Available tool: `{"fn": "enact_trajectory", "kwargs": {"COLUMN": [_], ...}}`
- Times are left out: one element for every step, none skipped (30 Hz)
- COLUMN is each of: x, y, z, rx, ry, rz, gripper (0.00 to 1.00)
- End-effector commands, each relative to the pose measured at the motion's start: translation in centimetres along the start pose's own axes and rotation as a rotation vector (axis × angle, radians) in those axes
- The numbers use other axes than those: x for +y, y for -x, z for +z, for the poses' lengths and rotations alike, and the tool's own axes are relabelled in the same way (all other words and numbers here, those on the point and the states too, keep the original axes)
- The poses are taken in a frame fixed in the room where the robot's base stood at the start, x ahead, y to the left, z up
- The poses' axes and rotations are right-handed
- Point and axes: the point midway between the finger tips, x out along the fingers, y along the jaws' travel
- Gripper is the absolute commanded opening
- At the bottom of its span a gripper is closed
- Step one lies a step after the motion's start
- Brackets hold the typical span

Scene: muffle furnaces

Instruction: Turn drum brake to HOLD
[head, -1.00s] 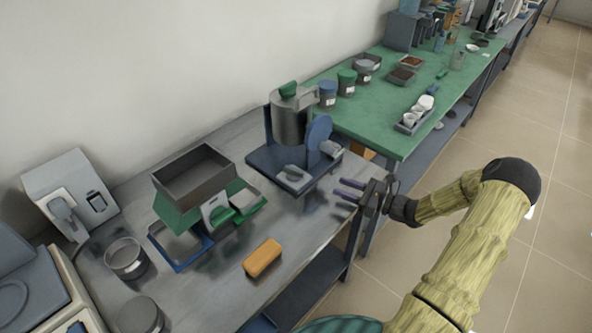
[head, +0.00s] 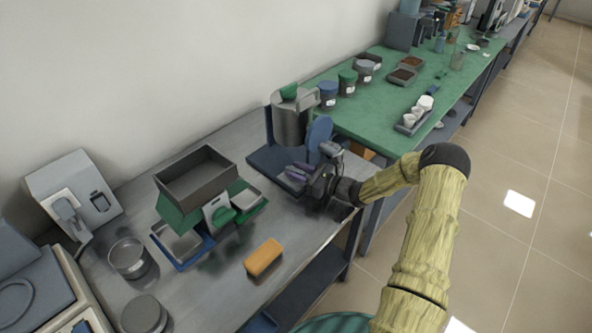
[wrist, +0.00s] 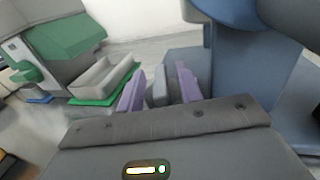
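The drum machine has a grey drum (head: 291,122) with a green cap, a blue disc (head: 319,135) at its side and a blue base (head: 262,160). The base also shows in the wrist view (wrist: 182,62). My gripper (head: 297,172) is at the front of this base, its purple fingers pointing at the machine. In the wrist view the fingers (wrist: 158,88) are apart, with a small grey block (wrist: 160,87) seen between them; I cannot tell whether they touch it. My gripper hides the low grey part on the base in the head view. No HOLD marking is readable.
Left of the machine stands a green device with a grey hopper (head: 196,180) and trays. An orange block (head: 263,258) and round metal tins (head: 128,258) lie on the grey bench (head: 225,290). A green table (head: 385,125) with jars adjoins behind right.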

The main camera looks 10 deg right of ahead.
Motion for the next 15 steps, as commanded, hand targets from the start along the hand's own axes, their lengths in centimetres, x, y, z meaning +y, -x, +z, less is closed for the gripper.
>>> {"fn": "enact_trajectory", "kwargs": {"x": [0.04, 0.07, 0.10, 0.10, 0.10, 0.10, 0.09, 0.09, 0.09, 0.09, 0.09, 0.09, 0.08, 0.09, 0.09], "y": [-0.39, -0.54, -0.67, -0.71, -0.72, -0.72, -0.71, -0.70, -0.69, -0.68, -0.68, -0.67, -0.67, -0.67, -0.67], "z": [0.00, -0.02, -0.03, -0.04, -0.05, -0.05, -0.05, -0.05, -0.05, -0.05, -0.05, -0.04, -0.05, -0.04, -0.04], "rx": [0.000, 0.000, 0.000, 0.000, 0.001, 0.001, 0.001, 0.001, 0.001, 0.001, 0.001, 0.001, 0.001, 0.001, 0.001], "ry": [0.000, 0.000, 0.000, 0.000, 0.000, 0.000, 0.000, 0.000, 0.000, 0.000, 0.000, 0.000, 0.000, 0.000, 0.000], "rz": [0.001, 0.002, 0.003, 0.003, 0.003, 0.002, 0.002, 0.002, 0.002, 0.002, 0.002, 0.002, 0.002, 0.002, 0.002], "gripper": [0.35, 0.35, 0.35, 0.35, 0.35, 0.35, 0.35, 0.35, 0.35, 0.35, 0.32, 0.24, 0.18, 0.12, 0.04]}}
